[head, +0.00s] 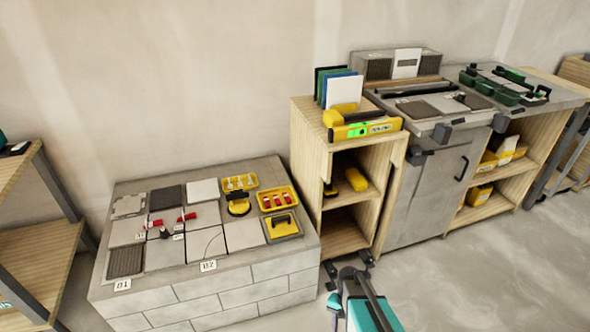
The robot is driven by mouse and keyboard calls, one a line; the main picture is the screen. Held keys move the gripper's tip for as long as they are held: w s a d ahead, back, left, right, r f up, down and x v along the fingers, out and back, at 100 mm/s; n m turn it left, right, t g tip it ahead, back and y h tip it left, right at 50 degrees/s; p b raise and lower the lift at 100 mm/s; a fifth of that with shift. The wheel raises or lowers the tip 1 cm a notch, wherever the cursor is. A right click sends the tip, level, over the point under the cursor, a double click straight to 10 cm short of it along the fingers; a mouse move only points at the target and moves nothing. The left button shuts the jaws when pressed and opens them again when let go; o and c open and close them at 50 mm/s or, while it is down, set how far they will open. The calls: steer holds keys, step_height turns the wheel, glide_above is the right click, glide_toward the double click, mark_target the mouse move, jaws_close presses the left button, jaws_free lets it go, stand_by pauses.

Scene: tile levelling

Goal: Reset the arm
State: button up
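My gripper (348,267) shows at the bottom centre of the head view, at the end of my teal and grey arm. Its two dark fingers stand apart with nothing visible between them. It is in front of the wooden shelf unit (343,235) and just right of the grey block platform (240,293) in the picture. Its exact height above the floor I cannot tell. The lower part of my arm is cut off by the picture's bottom edge.
The platform bears several tiles, red-and-white levelling pieces (187,216) and yellow trays (277,199). A yellow level with a green light (366,129) lies on the shelf unit. A grey cabinet (425,195) stands to the right. Concrete floor (480,275) at the lower right is clear.

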steer(key=s+r+n+g+p, duration=0.1)
steer(key=s+r+n+p, duration=0.1)
steer(key=s, duration=0.7)
steer(key=s+r+n+g+p, duration=0.1)
steer(key=s+r+n+p, duration=0.2)
steer(key=s, duration=0.6)
steer(key=shift+s+a+r+n+p, duration=0.15)
steer(key=shift+r+n+p, duration=0.2)
steer(key=shift+r+n, duration=0.15)
stand_by(0.7)
steer(key=c, duration=0.4)
